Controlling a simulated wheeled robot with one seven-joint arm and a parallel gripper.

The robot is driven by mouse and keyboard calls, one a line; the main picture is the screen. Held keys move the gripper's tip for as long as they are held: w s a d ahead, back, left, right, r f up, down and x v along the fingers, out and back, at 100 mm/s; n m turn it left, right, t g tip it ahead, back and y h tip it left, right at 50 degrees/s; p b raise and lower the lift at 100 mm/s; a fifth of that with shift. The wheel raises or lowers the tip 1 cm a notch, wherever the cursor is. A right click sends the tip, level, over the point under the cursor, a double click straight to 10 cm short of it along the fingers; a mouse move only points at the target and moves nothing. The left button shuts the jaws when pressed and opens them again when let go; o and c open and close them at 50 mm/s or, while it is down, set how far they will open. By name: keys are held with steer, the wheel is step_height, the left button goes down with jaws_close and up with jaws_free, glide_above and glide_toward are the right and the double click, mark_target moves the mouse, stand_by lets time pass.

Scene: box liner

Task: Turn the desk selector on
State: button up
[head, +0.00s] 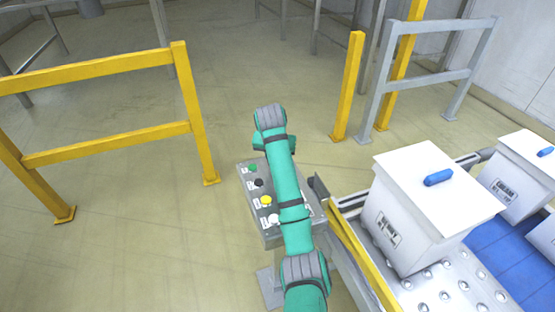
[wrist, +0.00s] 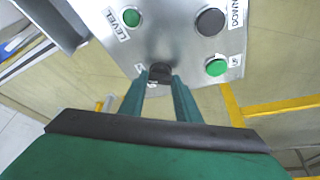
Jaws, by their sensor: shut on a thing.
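The desk selector (wrist: 160,70) is a small black knob near the lower edge of the grey control panel (wrist: 165,35) in the wrist view. My gripper (wrist: 160,82) has its two green fingers on either side of the knob and is shut on it. Small labels beside the knob are partly covered by the fingers, and its setting cannot be read. In the head view the panel (head: 244,177) stands on a post, and my green arm hides the gripper and the selector.
The panel also carries a green LEVEL button (wrist: 132,18), a black DOWN button (wrist: 210,22) and a green UP button (wrist: 216,67). White boxes (head: 425,200) sit on a conveyor to the right. A yellow guard rail (head: 110,150) stands left; the floor between is clear.

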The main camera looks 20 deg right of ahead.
stand_by(0.3)
steer(key=o, duration=1)
steer(key=shift+o, duration=0.2)
steer(key=v, duration=1)
steer(key=shift+s+r, duration=0.25)
steer(key=shift+r, duration=0.1)
